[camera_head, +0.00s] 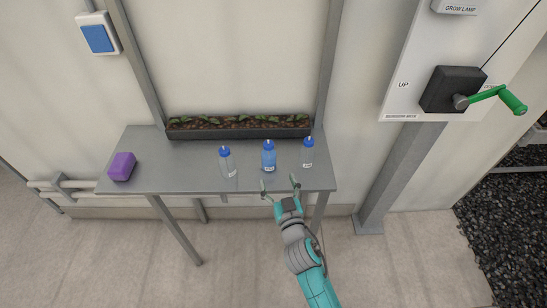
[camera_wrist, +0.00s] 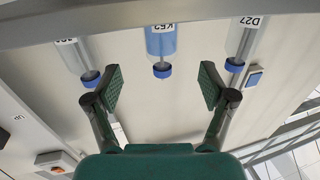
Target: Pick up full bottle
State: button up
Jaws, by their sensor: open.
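The full bottle (camera_head: 268,158) is filled with blue liquid, has a blue cap and stands upright in the middle of three bottles on the grey table (camera_head: 190,180). My gripper (camera_head: 281,188) is open and empty at the table's front edge, apart from the bottles. Its fingers (camera_wrist: 161,86) are spread wide.
A long planter (camera_head: 240,133) with seedlings runs along the table's back, behind the bottles. A purple block (camera_head: 122,166) lies at the table's left end. A wall panel with a green-handled crank (camera_head: 490,97) is at the right. The table between block and bottles is clear.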

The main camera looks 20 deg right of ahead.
aim_at(271, 162)
jog(key=w, duration=0.5)
jog(key=shift+d, duration=0.2)
jog(key=shift+w+d+r, duration=0.1)
jog(key=shift+w+r, duration=0.05)
jog(key=shift+w, duration=1.2)
jog(key=shift+w+r, duration=0.15)
jog(key=shift+w, duration=1.2)
jog(key=c, duration=1.4)
jog(key=shift+o, duration=0.2)
